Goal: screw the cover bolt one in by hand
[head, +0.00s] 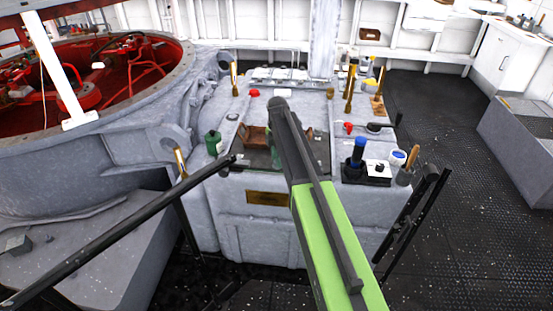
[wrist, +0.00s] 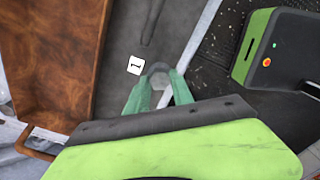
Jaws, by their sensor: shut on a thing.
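In the wrist view, the two green fingers of my gripper (wrist: 159,82) are closed around a small round grey piece, which looks like the cover bolt (wrist: 158,68). A white tag marked "1" (wrist: 135,65) sits just left of it. The bolt is over a dark grey plate (wrist: 172,30); how deep it sits cannot be told. In the head view, the dark plate (head: 253,157) lies on top of the pale grey machine housing (head: 230,215). My arm crosses in front of it and hides the bolt.
A brown wooden-looking box (wrist: 55,60) is left of my fingers in the wrist view. A green bottle (head: 213,140) stands left of the plate. A black rail (head: 120,225) crosses the front left.

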